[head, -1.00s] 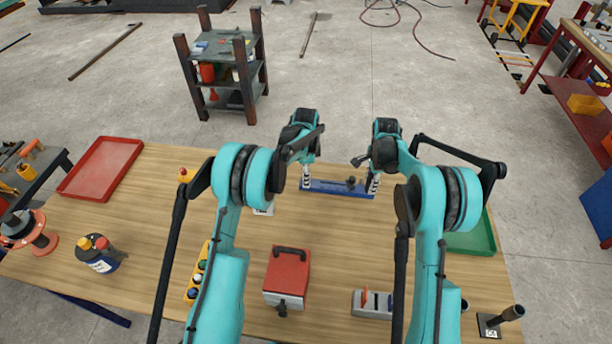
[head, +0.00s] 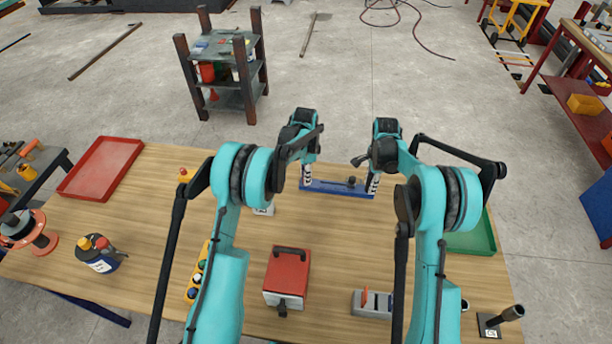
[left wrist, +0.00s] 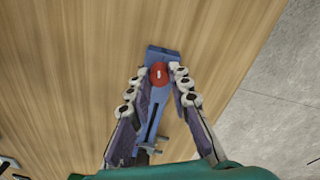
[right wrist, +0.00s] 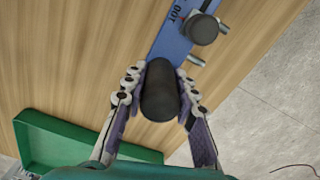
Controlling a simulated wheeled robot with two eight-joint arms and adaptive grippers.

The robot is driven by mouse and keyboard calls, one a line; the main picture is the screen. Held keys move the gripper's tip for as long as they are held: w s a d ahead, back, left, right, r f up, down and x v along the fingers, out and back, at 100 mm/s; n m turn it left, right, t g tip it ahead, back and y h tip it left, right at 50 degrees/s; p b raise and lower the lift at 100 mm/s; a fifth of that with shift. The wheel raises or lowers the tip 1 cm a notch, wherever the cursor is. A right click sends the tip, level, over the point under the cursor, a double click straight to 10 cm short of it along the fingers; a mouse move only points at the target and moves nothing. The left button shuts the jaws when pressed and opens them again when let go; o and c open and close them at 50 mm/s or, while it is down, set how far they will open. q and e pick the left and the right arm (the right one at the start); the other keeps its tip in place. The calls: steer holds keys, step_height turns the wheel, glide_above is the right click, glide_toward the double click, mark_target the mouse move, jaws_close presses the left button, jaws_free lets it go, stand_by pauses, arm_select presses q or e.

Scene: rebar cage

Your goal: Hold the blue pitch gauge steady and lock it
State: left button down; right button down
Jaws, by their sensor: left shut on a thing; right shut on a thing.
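The blue pitch gauge (head: 335,188) lies across the far part of the wooden table, between my two grippers. My left gripper (head: 307,181) is shut at its left end. In the left wrist view, the fingers (left wrist: 158,78) close around a red round knob (left wrist: 159,72) on the blue bar. My right gripper (head: 373,184) is shut at the right end. In the right wrist view, its fingers (right wrist: 162,82) hold a black cylindrical grip (right wrist: 160,92).
A red toolbox (head: 287,275) stands nearer on the table, between my arms. A green tray (head: 474,240) is at the right, a red tray (head: 101,168) at the far left. A dark shelf (head: 225,70) stands on the floor behind the table.

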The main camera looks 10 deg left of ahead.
arm_select(q)
steer(key=n, duration=1.1)
steer(key=shift+a+n, duration=0.1)
steer(key=shift+n, duration=1.8)
steer(key=c, duration=1.4)
jaws_free()
steer(key=shift+o, duration=0.2)
step_height(320, 180, up, 12)
steer(key=shift+a, duration=0.15)
